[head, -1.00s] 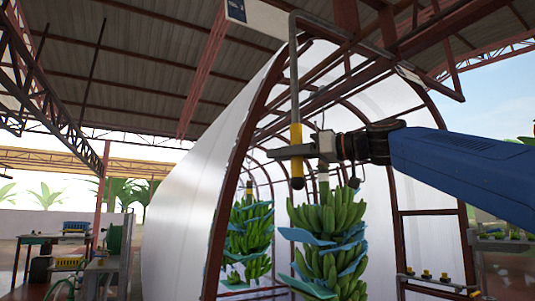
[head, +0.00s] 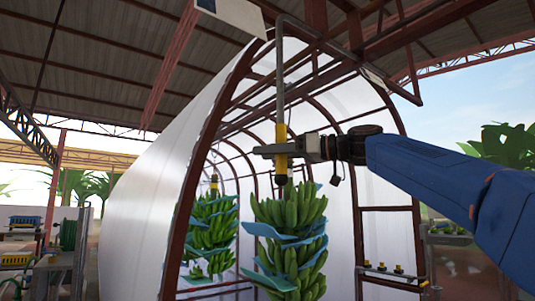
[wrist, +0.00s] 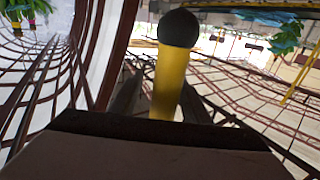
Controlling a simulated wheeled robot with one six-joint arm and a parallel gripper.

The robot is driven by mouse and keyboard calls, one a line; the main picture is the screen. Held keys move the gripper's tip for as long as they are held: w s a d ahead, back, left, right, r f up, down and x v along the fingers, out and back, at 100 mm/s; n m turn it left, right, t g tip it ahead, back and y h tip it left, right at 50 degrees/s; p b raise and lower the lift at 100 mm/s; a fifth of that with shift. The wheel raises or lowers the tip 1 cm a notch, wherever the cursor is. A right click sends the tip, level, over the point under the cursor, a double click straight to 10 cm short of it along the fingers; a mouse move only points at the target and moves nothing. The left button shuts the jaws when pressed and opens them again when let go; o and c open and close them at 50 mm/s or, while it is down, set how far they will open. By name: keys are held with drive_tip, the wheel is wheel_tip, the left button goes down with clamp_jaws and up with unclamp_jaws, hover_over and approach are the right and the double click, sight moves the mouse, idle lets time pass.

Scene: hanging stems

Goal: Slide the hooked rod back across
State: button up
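The hooked rod (head: 281,85) is a grey bar bent over at its top, hanging upright from the overhead red-brown beams. Its lower end is a yellow grip with a dark ball tip. My gripper (head: 283,149) is shut on the yellow grip, just above the ball. In the wrist view the yellow grip (wrist: 166,85) stands between my two dark fingers, with the black ball nearest the top. The exact finger contact is partly hidden by my gripper's body in the wrist view.
A banana bunch with blue sheets (head: 292,215) hangs just below and behind the rod. Another bunch (head: 211,235) hangs farther left. A red arched frame (head: 205,150) with a white cover surrounds them. A shelf with yellow-topped items (head: 395,275) is at the lower right.

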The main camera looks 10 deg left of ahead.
drive_tip(key=shift+d, duration=0.15)
drive_tip(key=s+d, duration=0.2)
drive_tip(key=d, duration=1.5)
drive_tip(key=s+d+f+m+t+h, duration=0.1)
drive_tip(key=s+d+f+m+h, duration=0.2)
drive_tip(key=f, duration=0.7)
drive_tip(key=s+d+f+m+t+h, duration=0.1)
drive_tip(key=s+d+f+m+h, duration=0.2)
drive_tip(key=f, duration=0.7)
drive_tip(key=s+d+f+m+t+h, duration=0.2)
drive_tip(key=d+f+m, duration=0.2)
drive_tip(key=f, duration=0.5)
drive_tip(key=s+d+f+m+h, duration=0.2)
drive_tip(key=s+d+f, duration=0.4)
drive_tip(key=f, duration=0.6)
drive_tip(key=s+d+f+m+g+h, duration=0.1)
drive_tip(key=s+d+f+h, duration=0.3)
drive_tip(key=f, duration=0.8)
drive_tip(key=s+d+f+m+h, duration=0.3)
drive_tip(key=s+d+f, duration=0.5)
drive_tip(key=s+f, duration=0.3)
wheel_tip(320, 180, down, 2)
drive_tip(key=shift+d+f+m+h, duration=0.1)
drive_tip(key=shift+d+m+h, duration=0.2)
drive_tip(key=shift+d+h, duration=0.1)
